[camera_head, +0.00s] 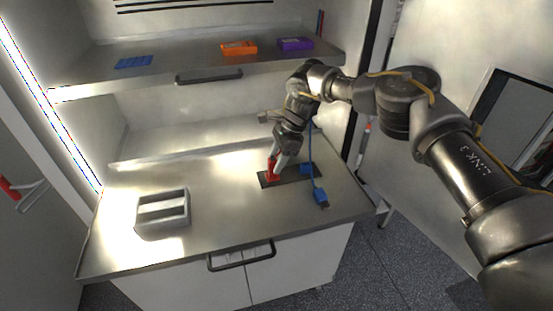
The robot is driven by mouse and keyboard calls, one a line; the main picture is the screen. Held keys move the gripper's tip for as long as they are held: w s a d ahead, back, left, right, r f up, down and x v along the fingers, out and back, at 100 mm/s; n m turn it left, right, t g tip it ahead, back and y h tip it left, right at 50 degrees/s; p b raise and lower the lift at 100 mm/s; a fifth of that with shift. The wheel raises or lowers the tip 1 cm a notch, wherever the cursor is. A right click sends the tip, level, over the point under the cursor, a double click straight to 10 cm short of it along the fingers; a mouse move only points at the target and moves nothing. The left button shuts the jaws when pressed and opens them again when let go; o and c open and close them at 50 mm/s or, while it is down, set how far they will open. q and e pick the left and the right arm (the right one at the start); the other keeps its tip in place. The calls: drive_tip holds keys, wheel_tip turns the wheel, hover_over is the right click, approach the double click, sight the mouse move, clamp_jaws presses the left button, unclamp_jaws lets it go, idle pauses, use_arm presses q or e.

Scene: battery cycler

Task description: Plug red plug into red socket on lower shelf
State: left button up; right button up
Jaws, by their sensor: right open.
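The red plug (272,165) stands roughly upright at the left end of a dark plate (290,180) on the lower shelf (226,220). A red socket is not distinguishable from the plug, so I cannot tell how deep the plug sits. My right gripper (276,163) points down at the red plug, with its jaws open around or right beside it; the contact is too small to make out. A blue socket (306,169) is at the plate's right side. A blue plug (320,194) on a blue cable lies in front of it. My left gripper is not in view.
A grey two-slot holder (163,222) stands on the lower shelf's left. The upper shelf (190,61) carries an orange box (238,47), a purple box (295,43) and a flat blue piece (134,62). The shelf between the holder and the plate is clear.

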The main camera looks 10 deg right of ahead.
drive_tip(key=shift+w+d+r, duration=0.1)
drive_tip(key=shift+d+r, duration=0.05)
drive_tip(key=shift+r, duration=0.1)
drive_tip(key=b+v, duration=0.3)
drive_tip(key=v, duration=0.7)
